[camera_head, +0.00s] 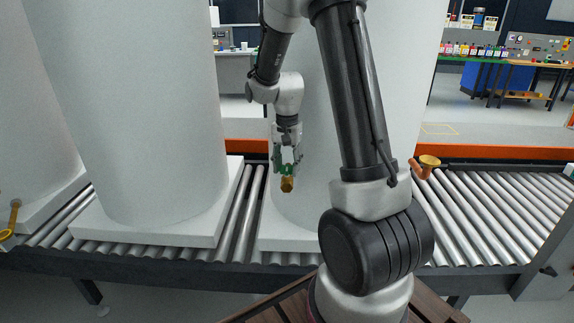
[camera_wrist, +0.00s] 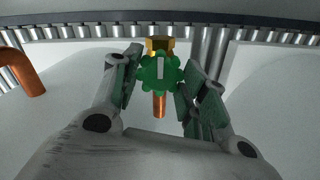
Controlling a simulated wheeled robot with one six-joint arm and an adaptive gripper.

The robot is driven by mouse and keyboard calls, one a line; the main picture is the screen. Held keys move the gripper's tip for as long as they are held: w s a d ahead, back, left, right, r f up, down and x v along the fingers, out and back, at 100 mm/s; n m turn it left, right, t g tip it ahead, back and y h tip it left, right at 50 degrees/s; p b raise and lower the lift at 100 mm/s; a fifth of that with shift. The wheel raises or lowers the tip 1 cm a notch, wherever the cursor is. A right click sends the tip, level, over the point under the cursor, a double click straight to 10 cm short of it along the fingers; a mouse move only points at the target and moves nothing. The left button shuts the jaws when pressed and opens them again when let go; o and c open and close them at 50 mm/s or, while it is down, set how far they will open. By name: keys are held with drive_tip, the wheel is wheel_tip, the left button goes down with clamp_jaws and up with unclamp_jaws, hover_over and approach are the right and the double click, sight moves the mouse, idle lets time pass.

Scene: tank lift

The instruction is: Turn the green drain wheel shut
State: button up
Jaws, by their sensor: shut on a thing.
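The green drain wheel (camera_wrist: 160,72) shows in the wrist view between my two fingers, with a pale bar mark on its face standing upright in the picture. A brass fitting (camera_wrist: 160,45) is behind it and a copper spout (camera_wrist: 159,104) shows below it. My gripper (camera_wrist: 160,85) is shut on the wheel, with a green-padded finger on each side. In the head view my gripper (camera_head: 287,165) is at the lower front of the middle white tank (camera_head: 300,215). The brass end (camera_head: 287,184) shows just below the fingers, and the wheel is mostly hidden there.
The tanks stand on white bases on a roller conveyor (camera_head: 480,215). Another white tank (camera_head: 130,110) stands to the left. A copper pipe with a brass funnel-like end (camera_head: 429,161) sticks out right of the middle tank. An orange rail (camera_head: 500,153) runs behind.

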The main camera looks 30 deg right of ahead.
sight(287, 167)
drive_tip(key=o, duration=1)
drive_tip(key=shift+r, duration=0.1)
wheel_tip(287, 167, up, 12)
drive_tip(key=shift+f, duration=0.1)
